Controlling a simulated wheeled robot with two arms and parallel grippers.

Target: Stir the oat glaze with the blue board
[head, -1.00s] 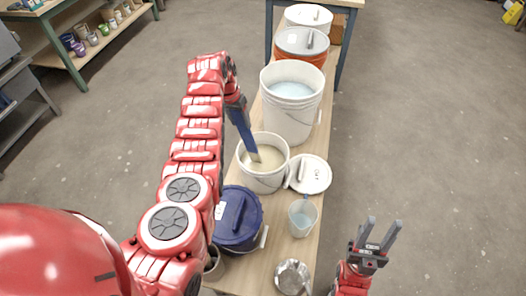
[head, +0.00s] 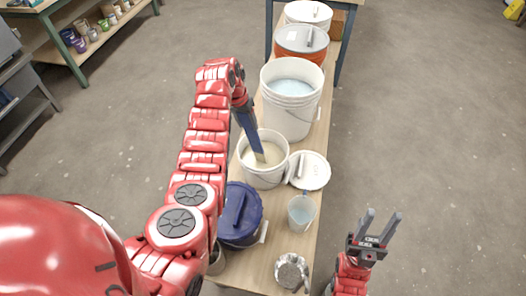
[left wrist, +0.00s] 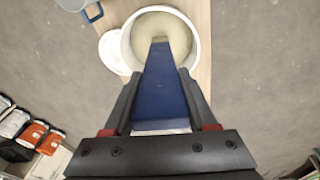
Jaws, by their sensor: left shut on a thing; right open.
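The blue board (head: 249,131) is gripped in my left gripper (head: 241,107) and slants down into a white bucket (head: 264,178). How deep the tip sits is hidden. My right gripper (head: 375,228) is open and empty, over the floor right of the bench.
A white lid (head: 315,170) lies right of the bucket, with a clear jug (head: 301,212) and a metal can (head: 290,270) nearer. A blue-lidded bucket (head: 240,215) stands in front. A larger white bucket (head: 290,105) with pale liquid stands behind. The bench (head: 262,262) is narrow.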

